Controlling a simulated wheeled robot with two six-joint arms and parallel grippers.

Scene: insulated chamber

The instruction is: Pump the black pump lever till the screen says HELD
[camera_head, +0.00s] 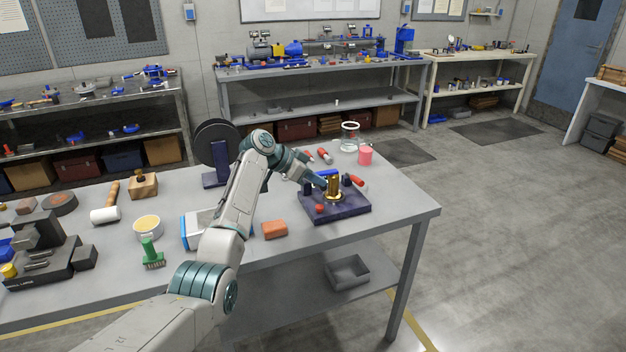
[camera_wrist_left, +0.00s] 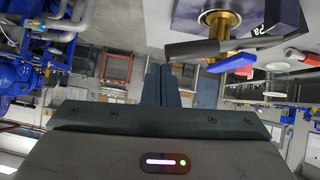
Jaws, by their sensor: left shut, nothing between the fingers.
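The pump stands on a dark base plate (camera_head: 350,207) near the right end of the table, with a brass cylinder (camera_head: 334,186) upright on it. In the left wrist view the black pump lever (camera_wrist_left: 195,48) crosses the brass post (camera_wrist_left: 222,20). A dark blue housing marked "Pa" (camera_wrist_left: 282,18) is beside it; no word HELD is readable. My left gripper (camera_head: 322,185) is at the left side of the cylinder. Its fingers (camera_wrist_left: 161,72) are together and empty, close to the lever's free end; I cannot tell whether they touch it. My right gripper is not in view.
A red knob (camera_head: 319,208) sits on the base plate's front. A glass jar (camera_head: 350,137) and a pink cup (camera_head: 365,155) stand behind. The table's front right corner is clear.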

